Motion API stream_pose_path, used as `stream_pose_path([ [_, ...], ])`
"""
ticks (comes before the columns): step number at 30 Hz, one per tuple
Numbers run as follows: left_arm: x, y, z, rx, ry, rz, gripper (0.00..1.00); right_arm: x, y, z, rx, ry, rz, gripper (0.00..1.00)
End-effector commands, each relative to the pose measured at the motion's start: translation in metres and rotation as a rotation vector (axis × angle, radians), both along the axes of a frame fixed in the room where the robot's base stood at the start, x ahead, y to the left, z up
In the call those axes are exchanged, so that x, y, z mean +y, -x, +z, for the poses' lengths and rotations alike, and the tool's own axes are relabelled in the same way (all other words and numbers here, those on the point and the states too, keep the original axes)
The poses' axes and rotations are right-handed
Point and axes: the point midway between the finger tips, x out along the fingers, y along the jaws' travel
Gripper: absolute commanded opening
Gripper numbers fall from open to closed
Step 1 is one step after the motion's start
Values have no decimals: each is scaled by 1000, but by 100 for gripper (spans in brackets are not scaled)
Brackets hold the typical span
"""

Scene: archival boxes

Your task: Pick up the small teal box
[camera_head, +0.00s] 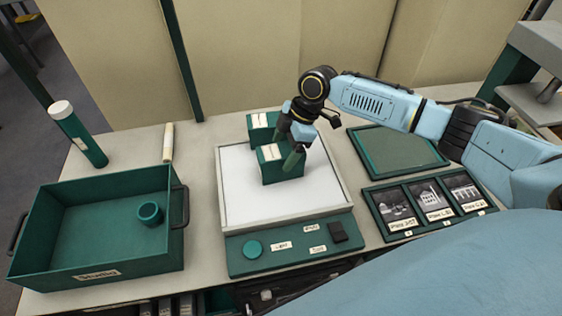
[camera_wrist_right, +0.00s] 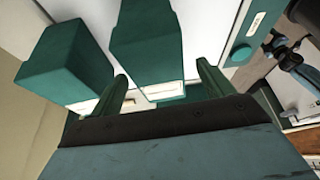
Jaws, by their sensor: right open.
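Two teal boxes with pale labels stand close together on the white top of a table device. The front box (camera_head: 270,172) is partly covered by my right gripper (camera_head: 292,148), which comes down over it from above. The rear box (camera_head: 258,131) stands just behind it, partly hidden. In the right wrist view, my right gripper (camera_wrist_right: 162,72) is open, and one teal box (camera_wrist_right: 148,42) shows between its two fingers; I cannot tell whether they touch it. The other teal box (camera_wrist_right: 62,66) is outside the fingers, to the left. My left gripper is not in view.
A green tray (camera_head: 150,250) with handles holds a small teal ring at the left. The device (camera_head: 232,222) has a knob and switch in front. Framed photos (camera_head: 428,203) and a green panel (camera_head: 400,152) lie right.

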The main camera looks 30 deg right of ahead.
Motion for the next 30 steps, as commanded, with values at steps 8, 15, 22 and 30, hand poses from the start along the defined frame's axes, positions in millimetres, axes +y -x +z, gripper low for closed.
stream_pose_path([
  [8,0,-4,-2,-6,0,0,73,14,-3,-36,2,1,0,80],
  [15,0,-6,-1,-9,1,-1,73,15,-4,-38,1,0,0,80],
  [22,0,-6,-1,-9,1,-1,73,15,-4,-39,1,0,-1,80],
  [30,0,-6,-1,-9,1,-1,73,15,-4,-43,2,0,0,80],
])
